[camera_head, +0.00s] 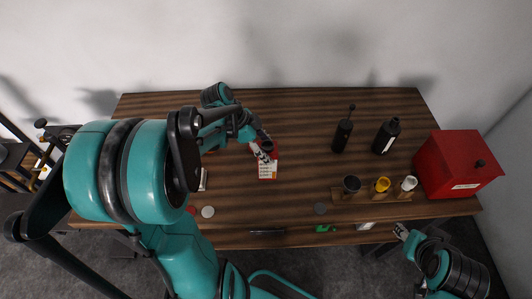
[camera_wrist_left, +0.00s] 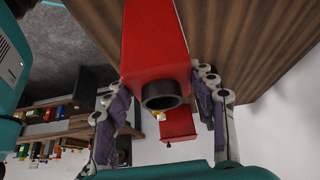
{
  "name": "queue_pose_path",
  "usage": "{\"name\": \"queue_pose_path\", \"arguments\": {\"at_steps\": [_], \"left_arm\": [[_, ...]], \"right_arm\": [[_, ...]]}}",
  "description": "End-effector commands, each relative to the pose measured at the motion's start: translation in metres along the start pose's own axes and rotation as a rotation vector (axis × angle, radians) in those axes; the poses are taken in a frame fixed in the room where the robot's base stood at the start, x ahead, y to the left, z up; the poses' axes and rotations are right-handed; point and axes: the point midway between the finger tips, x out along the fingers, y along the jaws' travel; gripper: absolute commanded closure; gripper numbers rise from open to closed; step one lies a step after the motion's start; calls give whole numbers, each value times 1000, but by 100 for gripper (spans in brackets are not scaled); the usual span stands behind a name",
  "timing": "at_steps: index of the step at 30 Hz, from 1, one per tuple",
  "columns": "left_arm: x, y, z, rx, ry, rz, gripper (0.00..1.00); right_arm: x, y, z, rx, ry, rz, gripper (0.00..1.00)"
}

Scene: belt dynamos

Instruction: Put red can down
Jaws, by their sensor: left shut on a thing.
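The red can (camera_head: 276,154) is near the middle of the table in the head view, with a pale label facing up towards the camera. My left gripper (camera_head: 263,150) is at its upper end and partly covers it. In the left wrist view the can's red body (camera_wrist_left: 155,35) and dark round neck (camera_wrist_left: 161,94) lie between the two fingers of my left gripper (camera_wrist_left: 160,88), which is shut on it. I cannot tell whether the can touches the wood. My right gripper (camera_head: 402,232) is at the table's front right; its finger gap is unclear.
On the wooden table (camera_head: 300,120), two black bottles (camera_head: 342,132) (camera_head: 386,136) stand behind a wooden rack (camera_head: 370,196) with three cups. A red box (camera_head: 458,165) with a dark knob is at the right end. Small discs lie near the front edge. The back middle is clear.

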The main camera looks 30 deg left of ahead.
Motion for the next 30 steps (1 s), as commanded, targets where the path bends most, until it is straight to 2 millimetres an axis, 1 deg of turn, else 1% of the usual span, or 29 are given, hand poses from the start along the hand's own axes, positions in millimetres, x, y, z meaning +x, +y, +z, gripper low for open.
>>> {"name": "queue_pose_path", "arguments": {"at_steps": [1, 3, 7, 11, 15, 18, 25, 28, 29, 30], "left_arm": [[6, -10, 6, -1, 1, 0, 100], [9, -19, 9, 0, 1, 0, 100], [12, -27, 12, 1, 1, 1, 100], [20, -28, 17, 1, 0, 1, 100], [39, -28, 28, 1, 0, 1, 100], [48, -28, 33, 1, 1, 0, 100], [47, -28, 32, 1, 1, 1, 100], [50, -28, 34, 1, 1, 1, 100], [50, -28, 34, 1, 0, 0, 41], [50, -28, 34, 1, 0, 0, 31]], "right_arm": [[3, 0, 2, 0, 0, 0, 61], [4, 0, 3, 0, 0, 0, 61], [5, 0, 4, 0, 0, 0, 61], [7, 0, 5, 0, 0, 0, 61], [13, 0, 9, 0, 0, 0, 61], [15, 0, 11, 0, 0, 0, 61], [14, 0, 10, 0, 0, 0, 61], [17, 0, 12, 0, 0, 0, 61], [17, 0, 12, 0, 0, 0, 61], [16, 0, 12, 0, 0, 0, 61]]}}
